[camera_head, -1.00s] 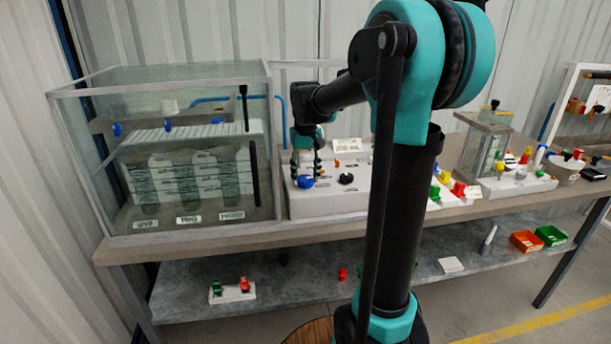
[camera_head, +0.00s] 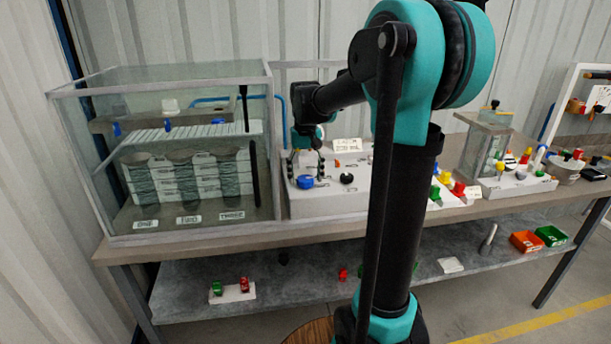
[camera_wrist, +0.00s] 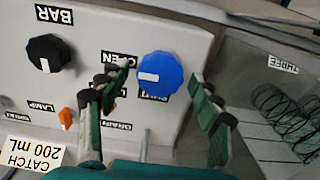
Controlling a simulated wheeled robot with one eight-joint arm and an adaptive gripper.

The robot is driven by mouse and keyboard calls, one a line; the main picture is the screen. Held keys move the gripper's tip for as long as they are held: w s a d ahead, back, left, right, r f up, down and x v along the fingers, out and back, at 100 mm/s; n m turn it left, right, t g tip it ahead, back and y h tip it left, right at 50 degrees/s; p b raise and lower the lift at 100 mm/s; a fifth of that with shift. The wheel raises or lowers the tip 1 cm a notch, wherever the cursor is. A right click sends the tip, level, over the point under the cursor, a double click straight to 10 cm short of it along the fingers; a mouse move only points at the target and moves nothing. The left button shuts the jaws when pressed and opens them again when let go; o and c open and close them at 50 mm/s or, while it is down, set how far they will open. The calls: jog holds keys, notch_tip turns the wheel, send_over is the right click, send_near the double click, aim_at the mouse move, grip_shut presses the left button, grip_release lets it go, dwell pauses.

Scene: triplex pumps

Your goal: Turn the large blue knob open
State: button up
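The large blue knob (camera_wrist: 161,70) sits on the pale panel (camera_wrist: 200,30), between my open fingertips in the wrist view. Its white pointer mark faces left in that view. The OPEN label lies at its left, partly covered by my left fingertip, and the SHUT label is just below it, partly hidden. My gripper (camera_wrist: 161,72) is open and empty, one finger on each side of the knob with gaps showing. In the head view the knob (camera_head: 305,182) is at the panel's left front, just below my gripper (camera_head: 306,172).
A black BAR knob (camera_wrist: 46,52) and an orange lamp switch (camera_wrist: 66,118) are beside the blue knob. A glass tank (camera_head: 100,215) stands close at the panel's left. A CATCH 200 mL sign (camera_wrist: 33,152) stands on the panel. Coloured fittings stand farther right on the bench.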

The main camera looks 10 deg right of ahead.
aim_at(306, 178)
notch_tip(306, 178, up, 12)
dwell(0.7)
jog(key=s+d+f+t, duration=0.2)
jog(key=s+f, duration=0.9)
jog(key=f, duration=0.3)
jog(key=s+d+f+t, duration=0.2)
jog(key=s+f, duration=0.9)
jog(key=f, duration=0.2)
jog(key=shift+f, duration=0.4)
